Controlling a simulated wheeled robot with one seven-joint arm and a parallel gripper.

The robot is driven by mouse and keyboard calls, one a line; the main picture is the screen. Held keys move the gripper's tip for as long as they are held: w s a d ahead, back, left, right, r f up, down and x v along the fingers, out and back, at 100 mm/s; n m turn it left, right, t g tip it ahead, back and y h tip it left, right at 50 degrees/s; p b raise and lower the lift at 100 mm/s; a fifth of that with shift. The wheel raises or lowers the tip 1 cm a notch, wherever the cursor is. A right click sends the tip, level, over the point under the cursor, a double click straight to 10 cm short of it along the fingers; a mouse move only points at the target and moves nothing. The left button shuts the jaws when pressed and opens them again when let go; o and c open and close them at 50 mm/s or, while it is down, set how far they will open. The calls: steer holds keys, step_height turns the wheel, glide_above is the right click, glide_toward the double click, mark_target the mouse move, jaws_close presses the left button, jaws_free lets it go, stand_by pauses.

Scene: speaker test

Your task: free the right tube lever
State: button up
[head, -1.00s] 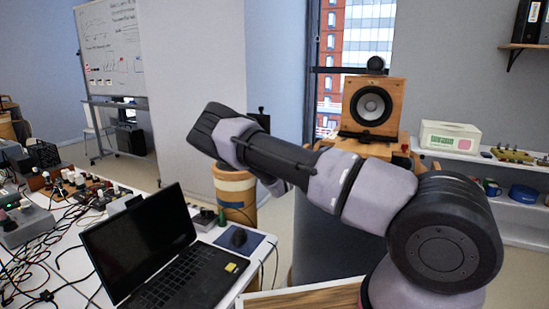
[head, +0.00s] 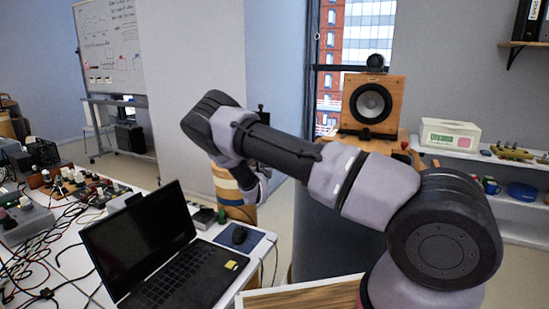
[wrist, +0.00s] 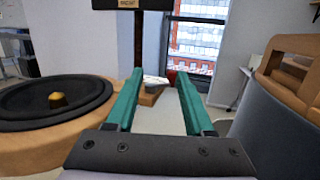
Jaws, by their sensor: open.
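My gripper (wrist: 159,74) shows in the wrist view with its two teal fingers apart and nothing held. In the head view the arm's end hides it. Beyond the fingertips, a small wooden block (wrist: 148,98) carries a pale piece, with a small red part (wrist: 172,76) near the right fingertip. I cannot tell whether the red part is a lever. In the head view a red knob (head: 404,145) sits at the right of the wooden top under the upright speaker (head: 372,104). I cannot say for sure which part is the right tube lever.
In the wrist view a black speaker cone (wrist: 50,103) lies at left, and a wooden-rimmed dark cylinder (wrist: 285,100) stands close at right. A dark post (wrist: 138,40) rises ahead. In the head view a laptop (head: 150,250) and cables crowd the left table.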

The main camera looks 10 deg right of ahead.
steer(key=w+d+m+g+h, duration=0.1)
steer(key=w+h, duration=0.1)
steer(key=w+d+m+g+h, duration=0.3)
steer(key=w+g, duration=0.1)
steer(key=shift+d+f+m+h, duration=0.2)
steer(key=shift+f+m+h, duration=0.1)
steer(key=shift+f+h, duration=0.1)
stand_by(0.3)
steer(key=shift+r, duration=0.1)
jaws_close()
